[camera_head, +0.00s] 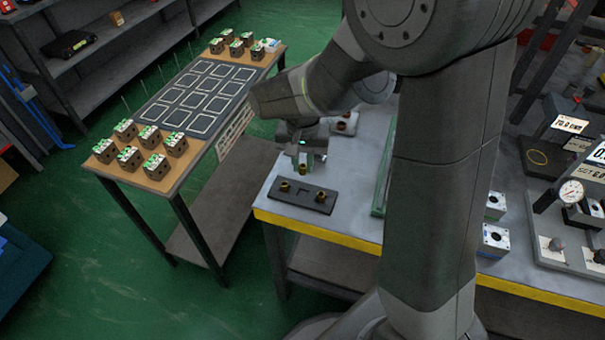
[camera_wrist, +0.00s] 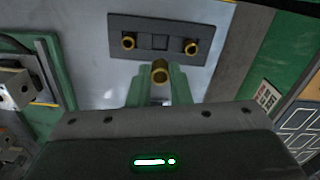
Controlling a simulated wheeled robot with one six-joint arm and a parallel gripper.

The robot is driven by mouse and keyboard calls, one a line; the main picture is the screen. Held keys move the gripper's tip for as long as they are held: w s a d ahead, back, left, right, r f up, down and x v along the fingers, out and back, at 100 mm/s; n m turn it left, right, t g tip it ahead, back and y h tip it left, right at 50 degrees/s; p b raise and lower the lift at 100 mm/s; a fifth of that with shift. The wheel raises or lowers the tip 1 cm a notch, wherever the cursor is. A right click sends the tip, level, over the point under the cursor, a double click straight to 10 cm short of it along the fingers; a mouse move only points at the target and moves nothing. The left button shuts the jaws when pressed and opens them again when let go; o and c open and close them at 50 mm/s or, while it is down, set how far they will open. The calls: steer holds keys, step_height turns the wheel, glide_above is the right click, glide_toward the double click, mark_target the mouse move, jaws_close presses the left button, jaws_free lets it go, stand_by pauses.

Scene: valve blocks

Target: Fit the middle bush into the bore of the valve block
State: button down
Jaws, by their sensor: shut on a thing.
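My gripper (camera_head: 303,160) is shut on a brass-coloured bush (camera_wrist: 160,72), held upright between the green-grey fingertips. The held bush also shows small under the gripper in the head view (camera_head: 302,171). Below it is a dark tray (camera_wrist: 222,27), also seen on the bench in the head view (camera_head: 302,203). Two bushes stand in the tray's end places, one at left (camera_wrist: 128,43) and one at right (camera_wrist: 191,47); the middle place is empty. I cannot tell which is the task's valve block.
A gauge fixture (camera_head: 571,192) stands at far right. A side table (camera_head: 172,186) holds several brown blocks with green tops. My arm hides part of the bench.

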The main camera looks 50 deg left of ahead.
steer(key=w+d+r, duration=0.2)
steer(key=w+d, duration=0.7)
steer(key=w, duration=0.1)
steer(key=w+d+r, duration=0.3)
steer(key=w+d, duration=0.6)
steer(key=w, duration=0.2)
steer(key=shift+d+r, duration=0.15)
steer(key=shift+f+b, duration=1.6)
steer(key=shift+f, duration=1)
steer(key=shift+f, duration=0.6)
steer(key=c, duration=1.3)
jaws_free()
steer(key=shift+o, duration=0.2)
